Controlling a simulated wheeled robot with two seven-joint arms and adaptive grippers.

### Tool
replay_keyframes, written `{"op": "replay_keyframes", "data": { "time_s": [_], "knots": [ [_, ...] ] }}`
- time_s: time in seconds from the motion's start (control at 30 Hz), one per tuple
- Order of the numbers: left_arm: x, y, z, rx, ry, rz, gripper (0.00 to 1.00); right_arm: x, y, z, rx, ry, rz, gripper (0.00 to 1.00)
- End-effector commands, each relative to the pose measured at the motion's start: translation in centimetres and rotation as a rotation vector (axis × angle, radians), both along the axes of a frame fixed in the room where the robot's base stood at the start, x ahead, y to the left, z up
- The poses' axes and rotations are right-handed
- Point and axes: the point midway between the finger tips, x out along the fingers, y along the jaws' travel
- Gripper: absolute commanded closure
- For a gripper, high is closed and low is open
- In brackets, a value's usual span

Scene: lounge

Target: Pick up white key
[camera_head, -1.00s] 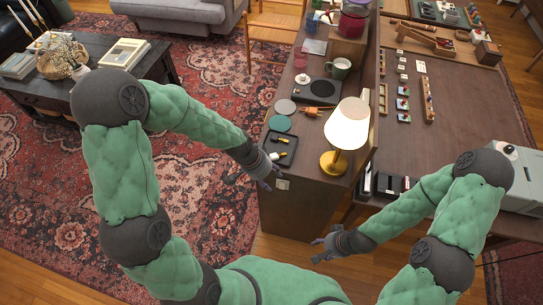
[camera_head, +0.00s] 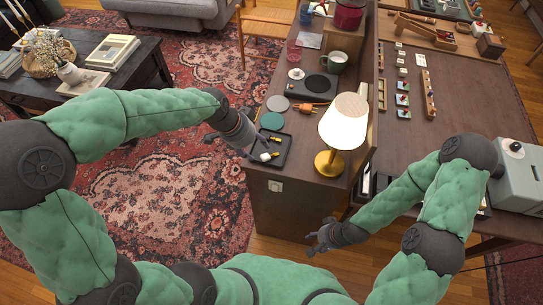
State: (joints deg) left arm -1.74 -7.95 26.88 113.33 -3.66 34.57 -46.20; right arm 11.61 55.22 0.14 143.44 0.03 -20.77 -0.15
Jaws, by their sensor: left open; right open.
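A small dark tray (camera_head: 286,152) lies on the near left part of the wooden cabinet top. In it is a small whitish item (camera_head: 267,156), which may be the white key, too small to make out clearly. A small yellow item (camera_head: 275,140) lies just behind it. My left gripper (camera_head: 254,153) is open at the tray's left edge, its fingers close to the whitish item and partly covering the tray. I cannot tell whether they touch it. My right gripper (camera_head: 316,244) is open and empty, low in front of the cabinet, away from the tray.
A lit lamp (camera_head: 343,121) with a yellow base stands right of the tray. Open rug lies left of the cabinet.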

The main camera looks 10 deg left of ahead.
Motion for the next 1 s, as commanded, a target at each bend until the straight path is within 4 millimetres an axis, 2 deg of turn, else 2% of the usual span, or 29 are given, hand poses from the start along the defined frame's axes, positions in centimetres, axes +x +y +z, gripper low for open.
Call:
{"op": "replay_keyframes", "data": {
  "time_s": [0.03, 0.33, 0.6, 0.9, 1.0],
  "knots": [
    [0.1, -0.2, -0.7, 0.0, 0.0, -0.001, 0.47, 0.0, 0.0, -0.3, 0.0, 0.0, 0.0, 0.51],
    [0.4, -0.7, -2.2, 0.0, -0.001, 0.0, 0.47, 0.0, 0.0, -1.0, 0.0, 0.0, 0.0, 0.51],
    [0.9, -1.8, -5.8, -0.001, 0.001, 0.001, 0.47, 0.0, 0.0, -2.9, 0.0, 0.0, 0.0, 0.51],
    [1.2, -2.0, -6.2, 0.0, -0.002, 0.002, 0.47, 0.0, 0.0, -2.9, 0.0, 0.0, 0.0, 0.51],
    [1.1, -2.0, -6.2, 0.0, -0.002, 0.002, 0.75, 0.0, 0.0, -2.9, 0.0, 0.0, 0.0, 0.51]
  ]
}}
